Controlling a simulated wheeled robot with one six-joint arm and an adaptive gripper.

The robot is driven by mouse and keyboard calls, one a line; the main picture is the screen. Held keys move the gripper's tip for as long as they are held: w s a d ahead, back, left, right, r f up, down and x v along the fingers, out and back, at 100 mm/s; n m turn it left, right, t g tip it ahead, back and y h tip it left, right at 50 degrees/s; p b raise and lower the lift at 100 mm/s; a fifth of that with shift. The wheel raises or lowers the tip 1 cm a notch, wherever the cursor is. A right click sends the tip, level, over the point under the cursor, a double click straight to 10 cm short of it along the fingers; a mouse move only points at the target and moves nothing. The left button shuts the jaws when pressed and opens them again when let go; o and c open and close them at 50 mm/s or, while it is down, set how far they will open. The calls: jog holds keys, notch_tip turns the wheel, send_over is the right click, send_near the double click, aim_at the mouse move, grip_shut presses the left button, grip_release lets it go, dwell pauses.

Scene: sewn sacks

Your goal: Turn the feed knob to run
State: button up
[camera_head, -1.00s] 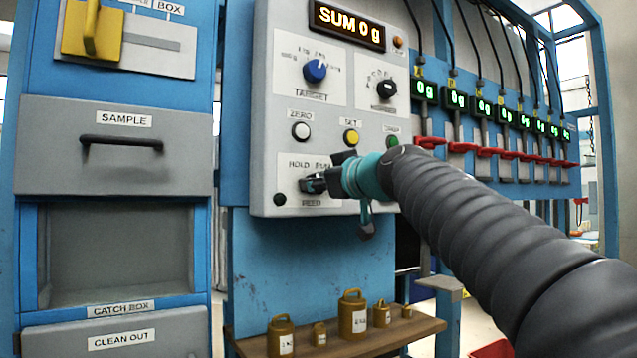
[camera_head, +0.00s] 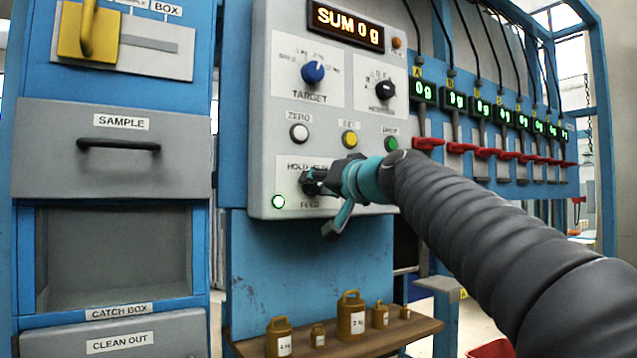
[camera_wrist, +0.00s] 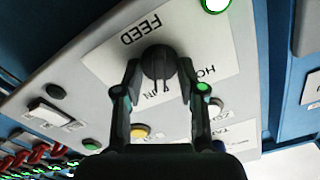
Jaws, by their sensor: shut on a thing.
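The feed knob (camera_wrist: 157,62) is a dark round knob on a white plate marked FEED and HOLD, with a partly hidden RUN label. It sits low on the grey control panel (camera_head: 262,130). My gripper (camera_wrist: 159,76) is shut on the knob, one finger on each side of it. In the wrist view the knob's ridge seems to point towards the partly hidden RUN label. In the head view the knob is mostly hidden behind my gripper (camera_head: 314,181). The small lamp (camera_head: 278,201) left of the knob is lit, and it also shows bright in the wrist view (camera_wrist: 215,4).
The display (camera_head: 346,24) reads SUM 0 g. The blue target knob (camera_head: 313,72), the zero button (camera_head: 299,133), a yellow button (camera_head: 350,139) and a green button (camera_head: 391,143) are above my gripper. Brass weights (camera_head: 351,316) stand on a shelf (camera_head: 390,336) below.

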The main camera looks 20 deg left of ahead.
jog(key=shift+m, duration=0.3)
dwell(0.4)
jog(key=o, duration=1.1)
jog(key=shift+s+d, duration=0.1)
jog(key=v, duration=1.1)
jog(key=shift+s+d, duration=0.25)
